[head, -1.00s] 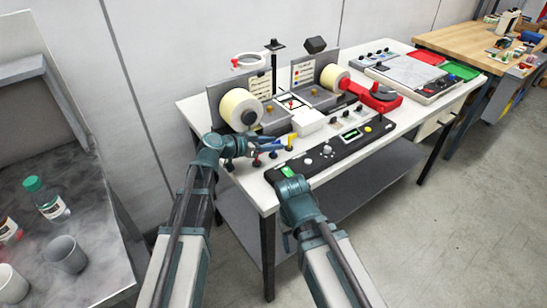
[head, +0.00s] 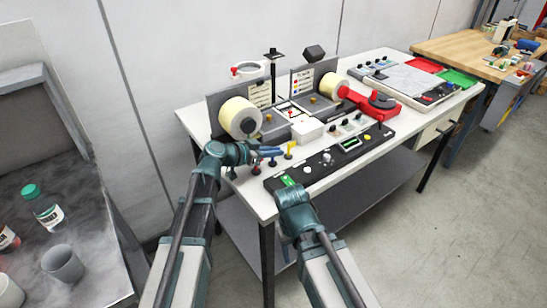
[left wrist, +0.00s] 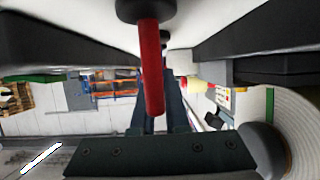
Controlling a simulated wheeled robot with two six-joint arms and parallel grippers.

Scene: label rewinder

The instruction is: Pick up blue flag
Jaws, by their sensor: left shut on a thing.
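The blue flag (head: 273,152) is small and shows at the tips of my left gripper (head: 262,153), over the front left of the white bench. My left gripper is shut on it, and the fingers cover part of it. In the left wrist view my left gripper's fingers (left wrist: 165,85) come together behind a red post (left wrist: 151,70) with a black base, which hides the tips and the flag. A yellow flag (head: 290,149) stands just right of the blue one. My right wrist is low at the bench's front edge; its fingertips are not clear.
A black control panel (head: 330,160) lies along the bench front. A tape roll (head: 238,117) stands behind my left gripper, and a red arm-like part (head: 370,105) sits further right. Another table with cups and a bottle (head: 42,208) is at the left.

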